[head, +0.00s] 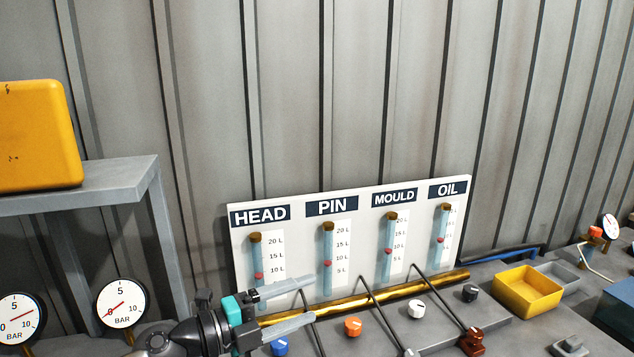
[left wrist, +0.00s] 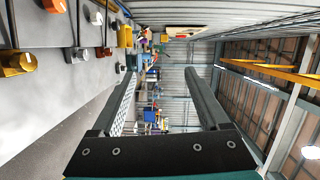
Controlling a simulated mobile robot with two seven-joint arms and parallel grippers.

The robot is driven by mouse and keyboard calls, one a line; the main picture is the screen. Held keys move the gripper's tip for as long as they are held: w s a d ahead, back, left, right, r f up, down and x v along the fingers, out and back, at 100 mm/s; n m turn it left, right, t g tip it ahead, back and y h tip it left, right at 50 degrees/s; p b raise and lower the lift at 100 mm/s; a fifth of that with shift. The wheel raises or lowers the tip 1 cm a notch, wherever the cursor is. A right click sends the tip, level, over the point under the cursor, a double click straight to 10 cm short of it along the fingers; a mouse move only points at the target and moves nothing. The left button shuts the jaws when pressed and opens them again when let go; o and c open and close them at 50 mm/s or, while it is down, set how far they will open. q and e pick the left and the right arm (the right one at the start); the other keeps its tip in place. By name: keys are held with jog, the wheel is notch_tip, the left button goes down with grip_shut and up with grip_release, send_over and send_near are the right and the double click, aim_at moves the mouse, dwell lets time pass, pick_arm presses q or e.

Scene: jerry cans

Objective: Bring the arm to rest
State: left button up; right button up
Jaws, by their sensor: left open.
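My left gripper (head: 290,307) is in the lower middle of the head view, in front of the gauge board's lower left part. Its two light grey fingers point right and stand apart, with nothing between them. In the left wrist view the fingers (left wrist: 165,100) are also spread and empty, with the workshop far behind them. My left arm comes in from the bottom left of the head view. My right gripper does not show in either view.
A white board (head: 306,266) carries gauges marked HEAD, PIN, MOULD and OIL. A brass pipe (head: 350,304), knobs and thin levers lie close to the gripper. A yellow tray (head: 528,291) stands right. A yellow can (head: 38,135) is on a grey shelf (head: 100,181) at left.

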pick_arm(q)
jog(key=a+r+n+t+y, duration=0.35)
jog(key=n+t+y, duration=0.25)
jog(key=n+t, duration=0.45)
jog(key=s+a+f+n+g+y, duration=0.4)
jog(key=a+f+n+y, duration=0.55)
jog(key=n, duration=0.25)
jog(key=s+f+n+g, duration=0.2)
jog(key=s+f+g, duration=0.45)
jog(key=s, duration=0.55)
jog(key=s+f+n+g, duration=0.2)
jog(key=s+f+g, duration=0.45)
jog(key=s, duration=0.55)
notch_tip(320, 180, down, 27)
jog(key=s+b, duration=0.1)
jog(key=b, duration=0.4)
jog(key=s+a+f+g+b, duration=0.1)
jog(key=s+f+b, duration=0.4)
jog(key=s+f, duration=1.1)
notch_tip(320, 180, down, 4)
jog(key=shift+a+r+g+h, duration=0.1)
jog(key=shift+a+g+h, duration=0.25)
jog(key=shift+a, duration=0.55)
